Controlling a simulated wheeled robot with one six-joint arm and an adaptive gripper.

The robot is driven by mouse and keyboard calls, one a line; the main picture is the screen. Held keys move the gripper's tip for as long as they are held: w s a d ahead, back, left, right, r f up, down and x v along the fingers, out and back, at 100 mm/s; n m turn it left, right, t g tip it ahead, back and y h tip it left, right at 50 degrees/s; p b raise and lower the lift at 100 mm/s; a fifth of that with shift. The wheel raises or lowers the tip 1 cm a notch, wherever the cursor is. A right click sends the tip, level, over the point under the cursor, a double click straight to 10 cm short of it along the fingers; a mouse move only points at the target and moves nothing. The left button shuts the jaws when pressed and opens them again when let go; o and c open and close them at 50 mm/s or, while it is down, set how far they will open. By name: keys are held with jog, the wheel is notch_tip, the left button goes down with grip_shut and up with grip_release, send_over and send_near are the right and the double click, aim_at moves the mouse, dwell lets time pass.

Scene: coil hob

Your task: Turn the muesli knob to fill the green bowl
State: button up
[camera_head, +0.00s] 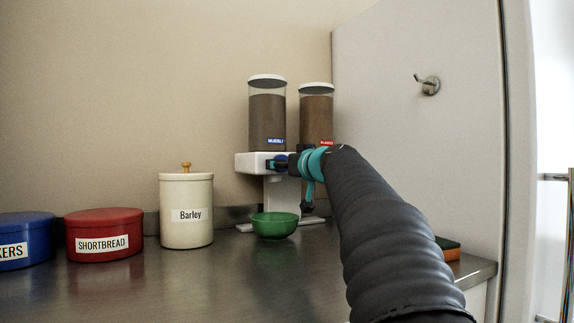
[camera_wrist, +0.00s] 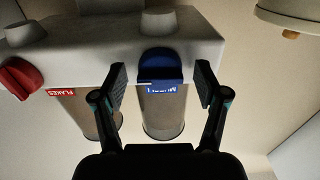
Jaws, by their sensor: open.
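The cereal dispenser (camera_head: 245,162) has a white body with two clear canisters. The left canister (camera_head: 267,120) has a blue muesli label. The blue muesli knob (camera_wrist: 160,66) is on the front of the body. The green bowl (camera_head: 274,226) stands on the counter below the muesli side; its contents are hard to see. My gripper (camera_wrist: 161,84) is open, with one finger on each side of the blue knob and visible gaps between. In the head view my gripper (camera_head: 289,163) is at the dispenser's front and partly covers the knob.
A red flakes knob (camera_wrist: 20,77) sits beside the muesli knob. A barley jar (camera_head: 186,225), a red shortbread tin (camera_head: 104,243) and a blue tin (camera_head: 25,240) stand left. A sponge (camera_head: 449,248) lies right, behind my arm. The counter (camera_head: 200,290) is clear in front.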

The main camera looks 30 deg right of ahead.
jog(key=c, duration=1.2)
jog(key=shift+o, duration=0.2)
jog(key=shift+m, duration=0.3)
jog(key=shift+a+r+m+p, duration=0.1)
jog(key=shift+m+p, duration=0.35)
jog(key=shift+m, duration=3.85)
jog(key=shift+a+m+p, duration=0.1)
jog(key=shift+m+p, duration=0.35)
jog(key=shift+m, duration=3.85)
